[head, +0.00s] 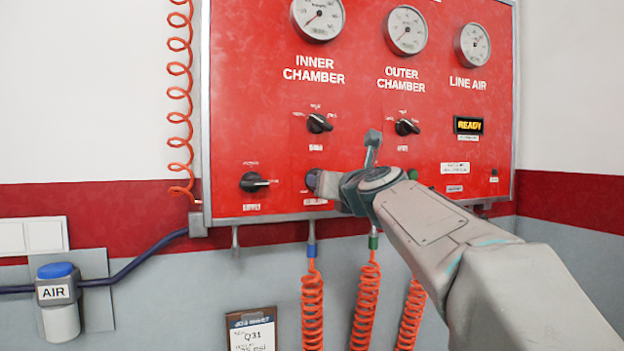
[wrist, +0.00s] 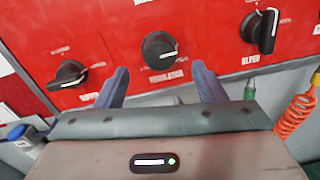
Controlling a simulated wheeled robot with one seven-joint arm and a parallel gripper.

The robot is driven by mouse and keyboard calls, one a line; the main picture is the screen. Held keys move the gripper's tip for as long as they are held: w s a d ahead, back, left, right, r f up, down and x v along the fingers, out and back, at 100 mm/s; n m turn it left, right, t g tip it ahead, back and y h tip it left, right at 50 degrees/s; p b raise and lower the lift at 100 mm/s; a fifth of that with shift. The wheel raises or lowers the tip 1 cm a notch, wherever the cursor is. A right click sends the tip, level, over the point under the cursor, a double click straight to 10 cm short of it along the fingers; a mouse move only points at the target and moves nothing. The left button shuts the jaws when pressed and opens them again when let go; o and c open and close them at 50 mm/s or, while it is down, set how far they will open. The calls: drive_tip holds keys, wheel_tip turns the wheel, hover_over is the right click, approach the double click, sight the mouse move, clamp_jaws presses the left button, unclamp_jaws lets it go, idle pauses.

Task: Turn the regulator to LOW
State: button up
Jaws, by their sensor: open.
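The regulator is a round black knob with a white pointer line on the red panel. In the wrist view the regulator (wrist: 159,50) sits between and beyond my two blue-grey fingers, above a label that reads REGULATOR. Its pointer line lies roughly sideways, toward the right. Its position marks are too blurred to read. My gripper (wrist: 160,72) is open and empty, one finger to each side of the knob. I cannot tell whether they touch it. In the head view the regulator (head: 312,180) is partly hidden by my gripper (head: 325,184).
In the wrist view a black knob (wrist: 68,75) is at left and the bleed knob (wrist: 262,31) at right. The red panel (head: 350,60) also carries gauges, two upper knobs and a READY display (head: 468,125). Orange coiled hoses (head: 312,300) hang below it.

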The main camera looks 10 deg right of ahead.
drive_tip(key=shift+w+a+p, duration=0.2)
drive_tip(key=shift+w, duration=1)
drive_tip(key=shift+w+a+p, duration=0.15)
drive_tip(key=shift+w+a, duration=0.05)
drive_tip(key=shift+w, duration=1)
drive_tip(key=c, duration=1)
